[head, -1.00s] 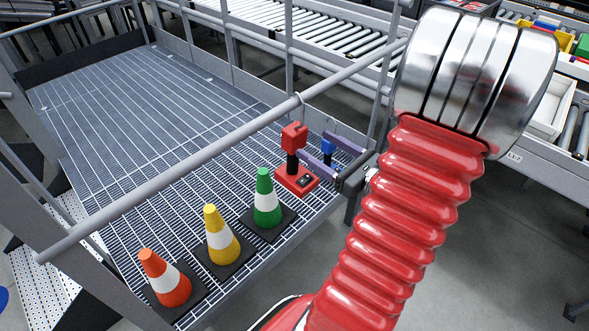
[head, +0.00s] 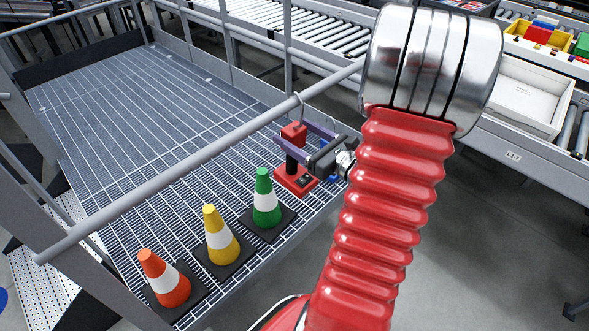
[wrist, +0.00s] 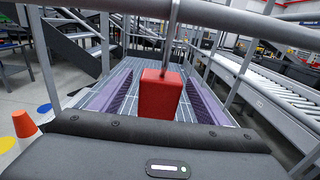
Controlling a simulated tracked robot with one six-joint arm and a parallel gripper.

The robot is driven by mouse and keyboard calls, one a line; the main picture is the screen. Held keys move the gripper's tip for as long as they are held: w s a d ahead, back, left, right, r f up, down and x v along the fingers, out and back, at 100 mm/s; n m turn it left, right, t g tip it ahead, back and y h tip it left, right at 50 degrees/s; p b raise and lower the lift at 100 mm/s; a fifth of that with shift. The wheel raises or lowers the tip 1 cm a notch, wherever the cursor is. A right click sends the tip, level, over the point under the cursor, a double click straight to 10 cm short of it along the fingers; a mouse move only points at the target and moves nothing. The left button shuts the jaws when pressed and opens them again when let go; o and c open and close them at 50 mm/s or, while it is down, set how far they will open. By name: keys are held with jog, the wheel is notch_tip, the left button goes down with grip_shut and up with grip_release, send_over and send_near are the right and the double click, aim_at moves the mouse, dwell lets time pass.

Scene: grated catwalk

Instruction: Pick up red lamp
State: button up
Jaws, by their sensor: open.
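The red lamp (head: 296,181) stands upright on the grated catwalk, with a red base, a dark stem, a red head and a wire hook on top. In the wrist view its red head (wrist: 160,95) sits between my two purple fingers, with a visible gap on each side. My gripper (head: 292,132) is open, with one finger on either side of the lamp near head height. It also shows in the wrist view (wrist: 158,88). Part of the stem and head is hidden behind the near finger in the head view.
A blue lamp (head: 331,175) stands just right of the red one, mostly hidden by my gripper. Green (head: 266,200), yellow (head: 221,240) and orange (head: 165,280) cones stand to the front left. A grey railing (head: 200,158) crosses close to the lamp's hook. The grating behind is clear.

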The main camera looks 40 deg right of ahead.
jog(key=shift+w, duration=0.1)
jog(key=w, duration=0.5)
jog(key=shift+f, duration=0.2)
jog(key=shift+c, duration=0.6)
grip_shut()
dwell(0.6)
